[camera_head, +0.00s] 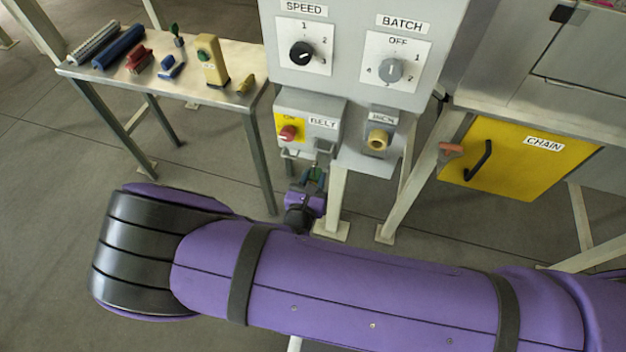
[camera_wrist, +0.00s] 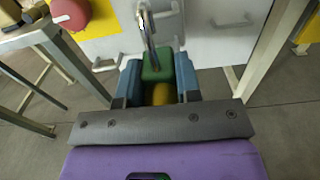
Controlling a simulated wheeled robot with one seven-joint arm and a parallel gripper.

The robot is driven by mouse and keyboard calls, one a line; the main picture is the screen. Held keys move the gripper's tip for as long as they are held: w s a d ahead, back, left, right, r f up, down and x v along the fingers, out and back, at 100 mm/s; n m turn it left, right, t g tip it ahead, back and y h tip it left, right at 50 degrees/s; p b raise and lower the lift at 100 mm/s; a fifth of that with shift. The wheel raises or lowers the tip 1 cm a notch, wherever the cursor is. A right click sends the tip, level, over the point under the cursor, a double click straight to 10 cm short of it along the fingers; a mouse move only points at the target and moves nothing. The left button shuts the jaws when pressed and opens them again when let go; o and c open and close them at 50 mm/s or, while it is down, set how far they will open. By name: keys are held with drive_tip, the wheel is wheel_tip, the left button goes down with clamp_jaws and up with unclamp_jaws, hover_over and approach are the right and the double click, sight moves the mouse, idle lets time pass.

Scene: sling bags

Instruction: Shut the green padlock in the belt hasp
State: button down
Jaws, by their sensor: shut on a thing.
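The green padlock (camera_wrist: 157,66) is between the two blue fingers of my gripper (camera_wrist: 158,84) in the wrist view, which is shut on its body. Its metal shackle (camera_wrist: 149,32) points up toward the front of the grey belt box (camera_head: 322,108). The padlock also shows small and dark in the head view (camera_head: 316,174), just below that box. The belt hasp (camera_head: 323,147) is small at the box's lower edge. I cannot tell whether the shackle passes through the hasp or is closed. The belt box carries a red knob (camera_head: 288,133) on a yellow plate.
A side table (camera_head: 170,80) at the left holds coloured tools and a yellow device (camera_head: 212,60). A brass fitting (camera_head: 378,140) sits right of the belt box. A yellow chain door (camera_head: 515,158) is at the right. A stand leg (camera_head: 335,205) rises near my gripper.

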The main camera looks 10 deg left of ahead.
drive_tip(key=shift+w+d, duration=0.2)
drive_tip(key=shift+w, duration=2.5)
drive_tip(key=shift+w, duration=0.1)
drive_tip(key=shift+w+r, duration=0.1)
drive_tip(key=shift+w, duration=0.55)
drive_tip(key=shift+d, duration=0.1)
drive_tip(key=shift+c, duration=0.5)
unclamp_jaws()
drive_tip(key=shift+f, duration=0.25)
drive_tip(key=shift+s, duration=0.1)
drive_tip(key=shift+s, duration=0.15)
drive_tip(key=shift+s+a, duration=0.15)
drive_tip(key=shift+s, duration=1.55)
drive_tip(key=shift+s+a, duration=0.15)
drive_tip(key=shift+s, duration=1.5)
